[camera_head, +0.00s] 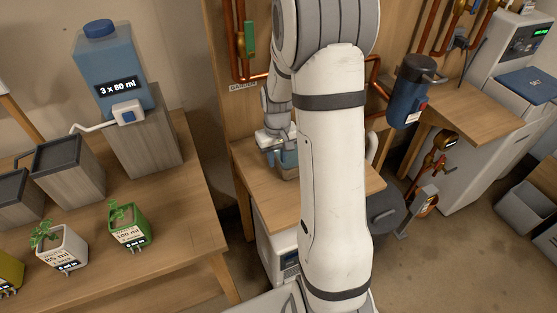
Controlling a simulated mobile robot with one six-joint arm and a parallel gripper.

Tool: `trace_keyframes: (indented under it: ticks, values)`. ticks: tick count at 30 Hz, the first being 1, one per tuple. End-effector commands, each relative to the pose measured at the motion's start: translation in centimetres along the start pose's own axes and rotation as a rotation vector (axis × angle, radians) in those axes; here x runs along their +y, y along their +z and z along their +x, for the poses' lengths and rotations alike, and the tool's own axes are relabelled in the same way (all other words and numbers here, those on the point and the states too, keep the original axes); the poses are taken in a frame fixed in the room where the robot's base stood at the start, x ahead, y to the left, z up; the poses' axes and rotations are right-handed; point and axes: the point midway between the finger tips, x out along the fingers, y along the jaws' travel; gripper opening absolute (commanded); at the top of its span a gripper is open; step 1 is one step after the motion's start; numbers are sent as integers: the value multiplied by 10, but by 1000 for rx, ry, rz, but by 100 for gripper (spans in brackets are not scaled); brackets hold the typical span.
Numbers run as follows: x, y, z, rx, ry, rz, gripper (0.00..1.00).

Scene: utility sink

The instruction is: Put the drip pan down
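My gripper (275,140) is small and far off, over the wooden bench at the middle. My own white arm hides much of that area. A blue-grey container (287,166) shows just below the gripper, at or on the bench top. It may be the drip pan, but only part of it shows. I cannot tell whether the gripper's fingers are closed on it, or whether it rests on the wood. No other thing in view is clearly a drip pan.
The middle bench (258,180) has bare wood left of the container. A left table (165,250) holds potted plants, grey boxes and a blue water tank (108,70). A blue cylinder (410,90) stands right of my arm. A dark round bin (386,212) is on the floor below it.

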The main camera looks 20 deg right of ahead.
Motion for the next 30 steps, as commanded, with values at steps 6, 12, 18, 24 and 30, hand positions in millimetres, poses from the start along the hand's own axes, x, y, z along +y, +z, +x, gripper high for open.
trace_keyframes:
  ticks: [6, 12, 18, 24, 30]
  values:
    - [0, -1, -50, 7, 2, 1, 24]
    - [1, 0, -86, 4, 1, 1, 24]
    - [-1, 2, -104, 4, 1, 1, 24]
    - [-22, 28, -130, 42, 8, -3, 24]
    - [-55, 82, -159, 107, 13, -6, 24]
